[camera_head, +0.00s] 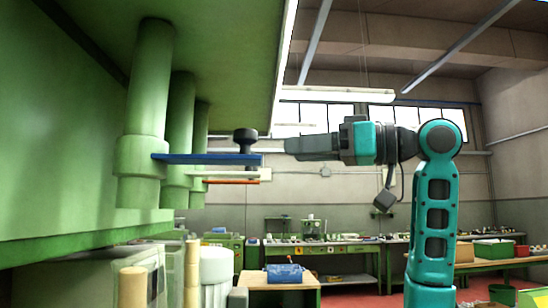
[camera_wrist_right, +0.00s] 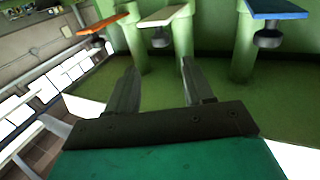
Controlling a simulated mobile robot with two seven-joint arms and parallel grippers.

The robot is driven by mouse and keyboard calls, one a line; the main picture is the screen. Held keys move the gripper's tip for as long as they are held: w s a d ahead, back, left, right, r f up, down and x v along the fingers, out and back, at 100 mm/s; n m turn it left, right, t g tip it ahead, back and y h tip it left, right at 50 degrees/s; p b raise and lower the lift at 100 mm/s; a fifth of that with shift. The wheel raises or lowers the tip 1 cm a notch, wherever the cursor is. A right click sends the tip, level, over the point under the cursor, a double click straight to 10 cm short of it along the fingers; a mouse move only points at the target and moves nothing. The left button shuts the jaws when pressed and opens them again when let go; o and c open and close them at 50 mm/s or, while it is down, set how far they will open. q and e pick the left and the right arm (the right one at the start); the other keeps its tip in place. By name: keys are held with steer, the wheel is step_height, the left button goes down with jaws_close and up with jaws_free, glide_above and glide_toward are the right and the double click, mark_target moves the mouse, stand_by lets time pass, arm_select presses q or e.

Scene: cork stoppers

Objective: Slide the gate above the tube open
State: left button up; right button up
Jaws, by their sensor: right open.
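A blue gate plate (camera_head: 208,159) sticks out from the nearest green tube (camera_head: 143,100), with a black knob (camera_head: 245,139) standing on its outer end. Behind it are a white gate (camera_head: 225,174) and an orange gate (camera_head: 230,181) on further green tubes. My right gripper (camera_head: 290,147) is just right of the black knob, apart from it in the picture. In the right wrist view the right gripper (camera_wrist_right: 160,75) is open and empty. There the blue gate (camera_wrist_right: 275,9) lies right of the fingers, the white gate (camera_wrist_right: 162,16) ahead of them, and the orange gate (camera_wrist_right: 102,25) left. My left gripper is not in view.
A green panel (camera_head: 220,45) overhangs the tubes, and a green wall stands left. Below are a white cylinder (camera_head: 215,272) and tan rods (camera_head: 133,288). Workbenches (camera_head: 340,249) stand far behind. The space around my right arm looks free.

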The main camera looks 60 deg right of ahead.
steer(key=v, duration=0.3)
steer(key=shift+s+d, duration=0.1)
steer(key=shift+s, duration=0.15)
stand_by(0.4)
